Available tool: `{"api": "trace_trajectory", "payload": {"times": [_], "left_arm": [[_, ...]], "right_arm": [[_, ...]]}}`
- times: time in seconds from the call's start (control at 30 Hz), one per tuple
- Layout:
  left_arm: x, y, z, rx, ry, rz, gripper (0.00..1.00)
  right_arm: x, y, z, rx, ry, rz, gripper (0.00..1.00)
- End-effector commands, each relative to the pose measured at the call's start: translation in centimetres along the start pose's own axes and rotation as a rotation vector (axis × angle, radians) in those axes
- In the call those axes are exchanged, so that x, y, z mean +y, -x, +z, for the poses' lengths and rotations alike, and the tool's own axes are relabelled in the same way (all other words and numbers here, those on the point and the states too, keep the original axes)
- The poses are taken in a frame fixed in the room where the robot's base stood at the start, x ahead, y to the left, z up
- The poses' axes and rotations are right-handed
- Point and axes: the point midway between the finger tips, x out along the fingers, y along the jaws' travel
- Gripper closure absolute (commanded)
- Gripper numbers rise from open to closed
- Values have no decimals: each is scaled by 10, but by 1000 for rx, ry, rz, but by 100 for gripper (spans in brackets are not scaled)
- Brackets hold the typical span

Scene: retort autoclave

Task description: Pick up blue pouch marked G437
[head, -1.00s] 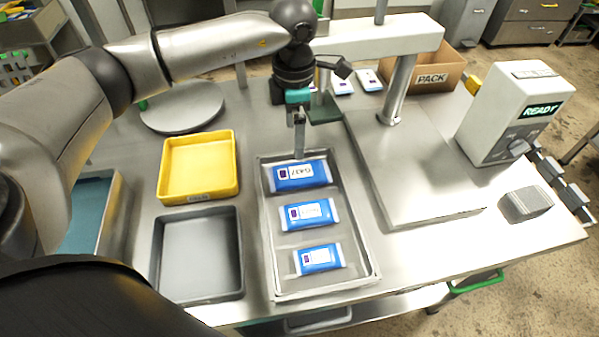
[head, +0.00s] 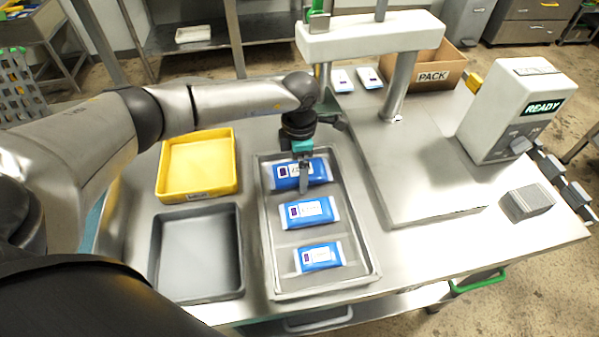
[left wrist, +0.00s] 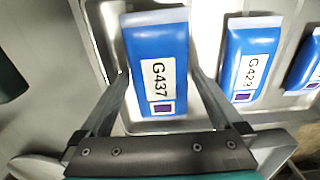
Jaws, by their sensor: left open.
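The blue pouch marked G437 (head: 318,172) lies at the far end of the grey metal tray (head: 262,240). Its label G437 reads clearly in the left wrist view (left wrist: 158,60). My left gripper (head: 303,190) points down over this pouch. In the left wrist view my left gripper (left wrist: 160,80) has its fingers apart, one on each side of the pouch; I cannot tell whether they touch it. A second blue pouch, marked G423 (left wrist: 250,60), lies beside it and is the middle one in the head view (head: 308,212). My right gripper is not in view.
A third blue pouch (head: 318,257) lies at the tray's near end. A yellow bin (head: 198,165) and an empty grey bin (head: 198,253) stand to the left. A metal machine with an overhead arm (head: 370,38) and a READY box (head: 510,110) stand to the right.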

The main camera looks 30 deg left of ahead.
Motion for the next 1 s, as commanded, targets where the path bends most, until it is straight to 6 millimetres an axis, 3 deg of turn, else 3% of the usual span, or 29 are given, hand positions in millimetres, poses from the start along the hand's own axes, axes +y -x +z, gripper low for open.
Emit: {"api": "trace_trajectory", "payload": {"times": [0.2, 0.87, 1.0], "left_arm": [[0, 0, 0, 0, -1, 0, 2], [0, 1, 0, -1, 0, 0, 76], [0, 1, 0, -1, 0, 1, 77]], "right_arm": [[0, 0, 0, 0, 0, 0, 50], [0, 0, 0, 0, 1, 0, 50], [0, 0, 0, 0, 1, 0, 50]]}}
